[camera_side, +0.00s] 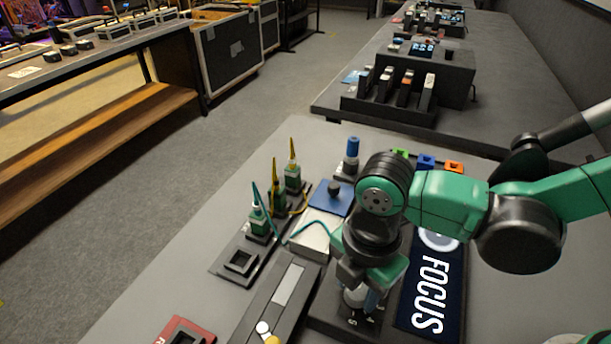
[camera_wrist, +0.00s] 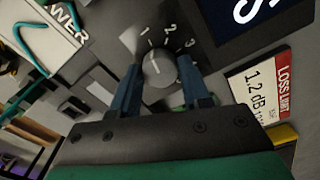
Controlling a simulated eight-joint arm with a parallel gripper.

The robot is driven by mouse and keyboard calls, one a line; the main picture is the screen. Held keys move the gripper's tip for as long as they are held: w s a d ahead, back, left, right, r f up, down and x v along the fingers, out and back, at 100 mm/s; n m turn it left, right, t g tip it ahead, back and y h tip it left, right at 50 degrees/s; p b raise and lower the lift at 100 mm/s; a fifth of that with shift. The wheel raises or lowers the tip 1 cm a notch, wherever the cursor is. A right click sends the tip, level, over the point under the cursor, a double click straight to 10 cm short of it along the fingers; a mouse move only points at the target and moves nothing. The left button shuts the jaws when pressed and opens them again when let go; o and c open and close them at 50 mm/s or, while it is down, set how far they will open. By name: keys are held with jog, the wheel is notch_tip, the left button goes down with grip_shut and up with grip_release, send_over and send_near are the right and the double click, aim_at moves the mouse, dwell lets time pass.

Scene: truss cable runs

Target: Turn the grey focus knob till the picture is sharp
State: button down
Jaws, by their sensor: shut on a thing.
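The grey focus knob (camera_wrist: 159,70) sits between the two blue fingers of my gripper (camera_wrist: 160,85) in the wrist view. The fingers are shut on its sides. Its white mark points up, near the printed numbers 1, 2 and 3 on the dark panel. In the side view my gripper (camera_side: 366,298) is low over the panel, and the knob (camera_side: 354,297) is partly hidden by it.
A slider panel (camera_side: 285,290) lies close on the left. A loss limit card (camera_wrist: 262,85) reads 1.2 dB.

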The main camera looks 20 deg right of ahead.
aim_at(358, 289)
jog(key=m, duration=0.4)
jog(key=shift+m, duration=1.7)
jog(key=shift+c, duration=2.1)
grip_release()
jog(key=shift+r, duration=2.8)
